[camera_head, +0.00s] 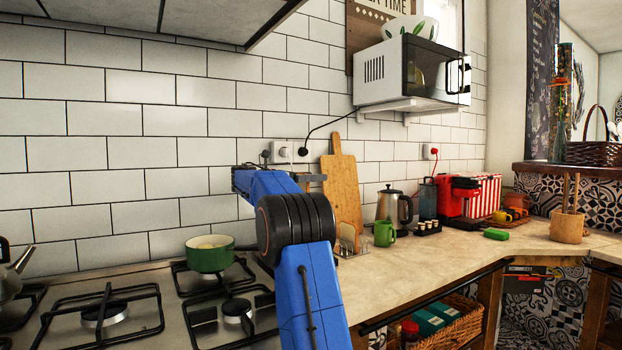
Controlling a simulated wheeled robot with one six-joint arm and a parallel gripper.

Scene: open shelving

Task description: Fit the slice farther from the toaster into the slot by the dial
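My blue arm rises from the bottom centre and hides part of the counter beside the stove. A dark part at its upper end, apparently my gripper (312,178), shows in front of the tiled wall, left of the wooden board. Its fingers are too small and unclear to tell open from shut. I cannot make out a toaster, dial or bread slices for certain. A small pale, rack-like thing (347,238) stands on the counter just right of my arm, partly hidden and too small to identify.
A gas stove with a green pot (209,257) is at left. The counter (420,262) holds a cutting board (341,190), green mug (384,234), kettle (391,206) and red machine (459,200). A microwave (410,76) hangs above. The counter's front stretch is clear.

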